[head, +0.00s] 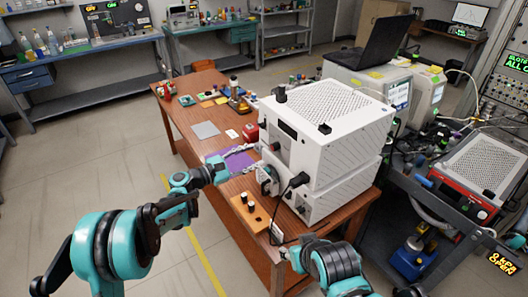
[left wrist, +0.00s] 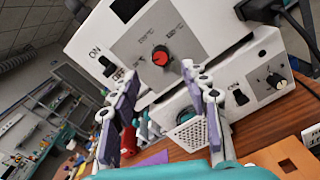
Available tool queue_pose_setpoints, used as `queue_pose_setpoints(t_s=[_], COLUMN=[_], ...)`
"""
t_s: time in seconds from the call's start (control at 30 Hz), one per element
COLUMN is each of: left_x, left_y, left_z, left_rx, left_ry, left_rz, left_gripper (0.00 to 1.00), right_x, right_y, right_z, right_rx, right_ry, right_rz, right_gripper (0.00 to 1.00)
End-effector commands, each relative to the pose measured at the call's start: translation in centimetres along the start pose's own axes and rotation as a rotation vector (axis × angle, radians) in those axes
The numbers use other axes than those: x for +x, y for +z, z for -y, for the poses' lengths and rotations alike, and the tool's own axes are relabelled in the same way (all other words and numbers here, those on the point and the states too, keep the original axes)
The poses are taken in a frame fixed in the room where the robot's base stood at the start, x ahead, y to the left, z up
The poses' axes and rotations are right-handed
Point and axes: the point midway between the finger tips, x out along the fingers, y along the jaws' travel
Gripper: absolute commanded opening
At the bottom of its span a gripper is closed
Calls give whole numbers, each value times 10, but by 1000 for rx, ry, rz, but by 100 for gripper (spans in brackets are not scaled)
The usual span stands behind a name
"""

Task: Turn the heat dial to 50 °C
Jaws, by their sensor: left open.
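The heat dial (left wrist: 160,57), a round knob with a red face and black edge, sits on a grey panel with printed temperature marks on a white instrument. The marks are too blurred to read. In the left wrist view the purple-padded fingers of my left gripper (left wrist: 160,76) are spread apart, one on each side below the dial, with nothing between them. In the head view my left gripper (head: 242,154) is at the front of the upper white instrument (head: 322,132). My right arm's end is low in the head view; its finger state is unclear.
A black ON switch (left wrist: 106,64) is left of the dial. A second white instrument (head: 312,203) with its own knob (left wrist: 274,80) is beneath. A black plug and cable (head: 297,181) stick out at the front. The wooden table (head: 190,130) holds small items.

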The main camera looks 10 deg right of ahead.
Motion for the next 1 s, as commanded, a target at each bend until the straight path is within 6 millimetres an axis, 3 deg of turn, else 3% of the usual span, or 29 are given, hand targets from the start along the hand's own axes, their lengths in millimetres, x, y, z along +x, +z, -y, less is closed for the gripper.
queue_pose_setpoints(t_s=[0.1, 0.23, 0.8, 1.0], left_x=[-22, -36, -41, -58], left_y=[0, 0, 1, 20], left_z=[0, 0, 0, 9], left_rx=[0, 0, 5, 155], left_ry=[2, 0, -2, -45], left_rz=[-1, 0, -4, -125], left_gripper=[46, 46, 46, 46], right_x=[0, 0, 0, 0], right_y=[0, 0, 0, 0], right_z=[0, 0, 0, 0], right_rx=[0, 0, 0, 0], right_ry=[0, 0, 0, 0], right_rz=[0, 0, 0, 0], right_gripper=[42, 42, 42, 42])
